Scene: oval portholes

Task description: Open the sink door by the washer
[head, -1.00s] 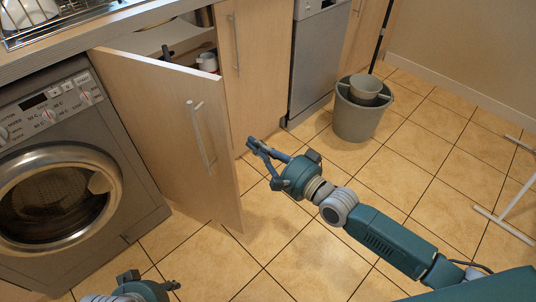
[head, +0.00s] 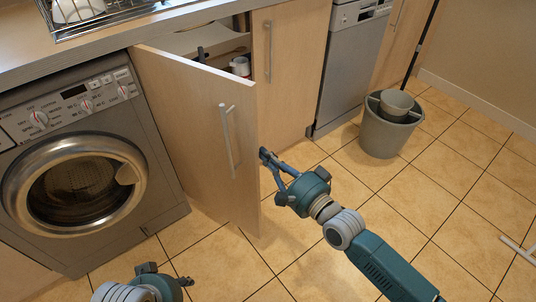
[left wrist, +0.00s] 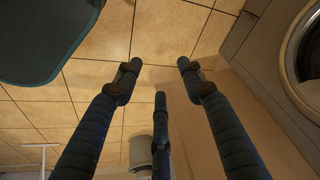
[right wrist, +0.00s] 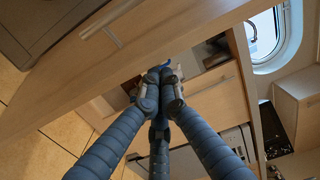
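The light wood sink door (head: 195,130) beside the washer (head: 85,165) stands partly open, swung out from the counter. It has a vertical bar handle (head: 228,140). My right gripper (head: 268,158) is just to the right of the door's free edge, on its inner side; I cannot tell whether it touches. In the right wrist view its fingertips (right wrist: 160,75) are together with nothing seen between them, and the door (right wrist: 150,55) runs across beyond them. My left gripper (head: 180,282) is low in front of the washer; in the left wrist view its fingers (left wrist: 158,68) are spread and empty.
The open cabinet holds a white cup-like item (head: 240,66). Right of it are a closed wood door (head: 285,70), a grey dishwasher (head: 350,60) and a grey bucket (head: 388,130). Tiled floor (head: 330,255) lies clear in front of the door.

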